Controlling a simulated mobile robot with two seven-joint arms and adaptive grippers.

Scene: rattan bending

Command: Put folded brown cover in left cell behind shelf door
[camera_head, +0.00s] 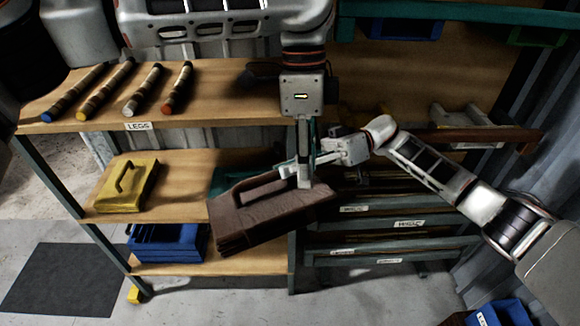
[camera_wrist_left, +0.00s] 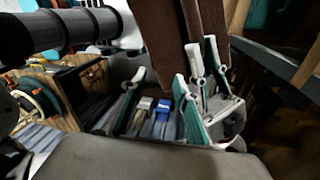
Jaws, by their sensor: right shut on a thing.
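The folded brown cover (camera_head: 268,217) hangs tilted in front of the shelf, its handle on top. It also shows at the top of the left wrist view (camera_wrist_left: 165,35). My right gripper (camera_head: 299,168) reaches in from the right and is shut on the cover near the right end of its handle. My left gripper (camera_head: 304,180) points down at the same spot, overlapping the right one in the head view. In the left wrist view its fingers (camera_wrist_left: 160,98) stand apart with nothing between them. I cannot make out the shelf door or its left cell.
The shelf's upper board (camera_head: 215,108) carries several banded rods. A yellow case (camera_head: 127,186) lies on the middle board, and blue bins (camera_head: 168,243) stand below. A drawer rack (camera_head: 395,238) is at right. A dark mat (camera_head: 65,280) lies on the floor at left.

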